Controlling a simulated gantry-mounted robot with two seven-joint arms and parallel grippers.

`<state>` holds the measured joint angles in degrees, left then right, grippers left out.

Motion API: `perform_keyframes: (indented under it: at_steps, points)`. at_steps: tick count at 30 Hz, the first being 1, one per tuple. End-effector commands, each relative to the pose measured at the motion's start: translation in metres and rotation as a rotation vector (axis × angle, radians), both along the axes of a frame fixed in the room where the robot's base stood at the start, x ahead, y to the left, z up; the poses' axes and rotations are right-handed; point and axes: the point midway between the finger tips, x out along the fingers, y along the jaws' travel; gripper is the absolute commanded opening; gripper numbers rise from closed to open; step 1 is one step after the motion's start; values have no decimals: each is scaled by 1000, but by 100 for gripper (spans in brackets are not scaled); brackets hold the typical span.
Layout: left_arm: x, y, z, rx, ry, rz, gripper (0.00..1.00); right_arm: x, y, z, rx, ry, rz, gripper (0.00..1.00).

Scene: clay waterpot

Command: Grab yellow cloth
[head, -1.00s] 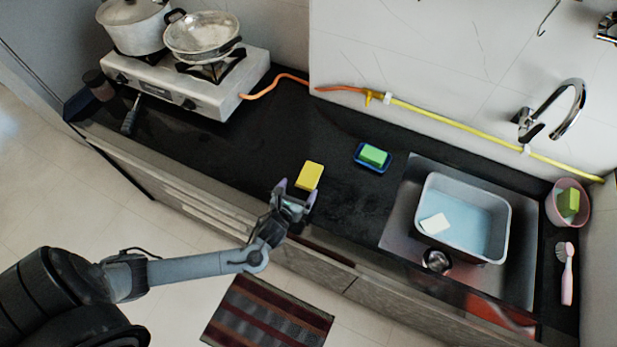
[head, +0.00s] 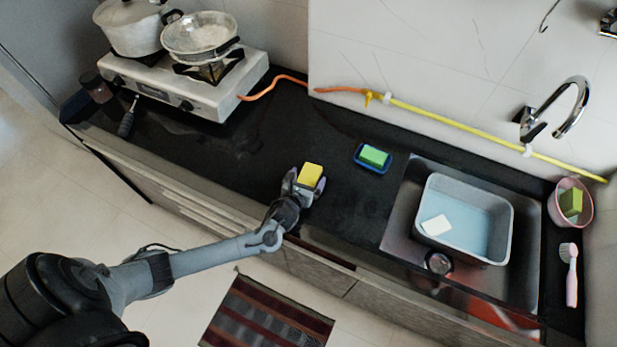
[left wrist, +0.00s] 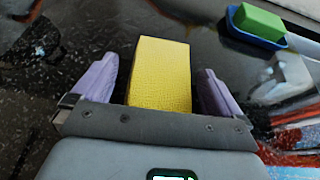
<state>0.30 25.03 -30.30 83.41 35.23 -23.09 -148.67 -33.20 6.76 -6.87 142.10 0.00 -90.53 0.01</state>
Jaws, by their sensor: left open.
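The yellow cloth (head: 311,175) is a small yellow block-like piece on the black counter, left of the sink. It also shows in the left wrist view (left wrist: 160,75), where its surface looks textured. My left gripper (head: 305,184) is open, with one finger on each side of the cloth. In the left wrist view the fingers of the gripper (left wrist: 158,92) stand apart from the cloth, with a gap on both sides. My right gripper is out of view.
A green sponge in a blue dish (head: 358,161) lies right of the cloth. The sink holds a grey basin (head: 507,225) of water. A stove (head: 225,100) with pots stands at the left. The counter between stove and cloth is clear.

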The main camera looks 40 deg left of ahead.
Motion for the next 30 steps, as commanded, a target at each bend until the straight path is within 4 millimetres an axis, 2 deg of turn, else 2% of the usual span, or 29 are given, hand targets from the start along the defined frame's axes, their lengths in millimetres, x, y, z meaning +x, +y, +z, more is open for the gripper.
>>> perform_keyframes:
  at_steps: [2, 12, 23, 30]
  points:
    - [0, 0, 0, 0, 0, 0, 98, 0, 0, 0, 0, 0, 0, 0]
    - [0, 0, 0, 0, 0, 0, 47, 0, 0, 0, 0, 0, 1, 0]
    - [0, 0, 4, 0, -1, 0, 46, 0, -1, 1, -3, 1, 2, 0]
    - [0, 0, 28, 1, -2, -1, 46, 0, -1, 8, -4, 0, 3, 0]
